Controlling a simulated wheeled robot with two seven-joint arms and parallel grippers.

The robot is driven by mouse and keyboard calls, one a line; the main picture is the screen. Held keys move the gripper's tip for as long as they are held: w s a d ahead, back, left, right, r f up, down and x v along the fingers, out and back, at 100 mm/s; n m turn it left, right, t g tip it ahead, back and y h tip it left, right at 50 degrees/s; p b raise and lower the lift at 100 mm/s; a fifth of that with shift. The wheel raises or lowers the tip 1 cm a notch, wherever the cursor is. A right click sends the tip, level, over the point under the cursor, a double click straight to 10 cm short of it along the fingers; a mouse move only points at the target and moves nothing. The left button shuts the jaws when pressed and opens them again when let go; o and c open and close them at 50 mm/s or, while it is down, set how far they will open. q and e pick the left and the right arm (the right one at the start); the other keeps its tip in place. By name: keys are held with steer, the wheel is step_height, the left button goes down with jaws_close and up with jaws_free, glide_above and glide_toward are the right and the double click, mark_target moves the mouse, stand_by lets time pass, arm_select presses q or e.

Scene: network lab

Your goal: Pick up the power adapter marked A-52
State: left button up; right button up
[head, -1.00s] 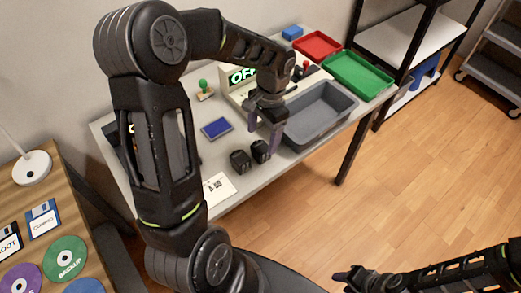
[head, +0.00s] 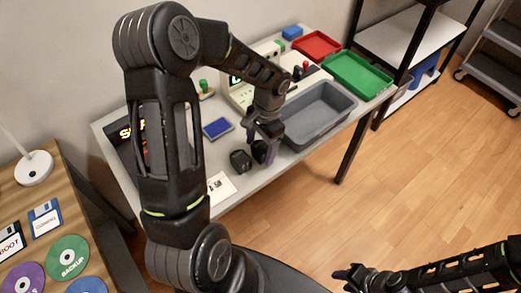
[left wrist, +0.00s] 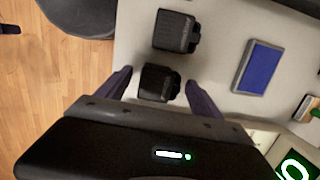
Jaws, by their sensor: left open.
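Two small black power adapters stand side by side on the light table. One adapter (head: 240,160) is left of the other adapter (head: 259,152) in the head view. No A-52 marking is readable on either. My left gripper (head: 262,146) is open and low over the right-hand adapter, partly covering it. In the left wrist view, that adapter (left wrist: 158,82) shows between the two spread fingers (left wrist: 158,80), with gaps at both sides. The other adapter (left wrist: 175,31) is beyond the fingertips. My right gripper (head: 350,277) hangs over the floor, away from the table.
A grey bin (head: 318,116) stands just right of my left gripper. A blue pad (head: 217,128) and a white printed card (head: 220,187) lie near the adapters. Green (head: 357,74) and red (head: 316,45) trays are at the back right. A lit sign device (head: 238,92) stands behind.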

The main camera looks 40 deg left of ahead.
mark_target(260, 146)
arm_select(q)
steer(key=c, duration=1.6)
steer(key=shift+r, duration=0.15)
step_height(260, 146, up, 10)
steer(key=shift+f+b, duration=0.1)
steer(key=shift+b, duration=0.35)
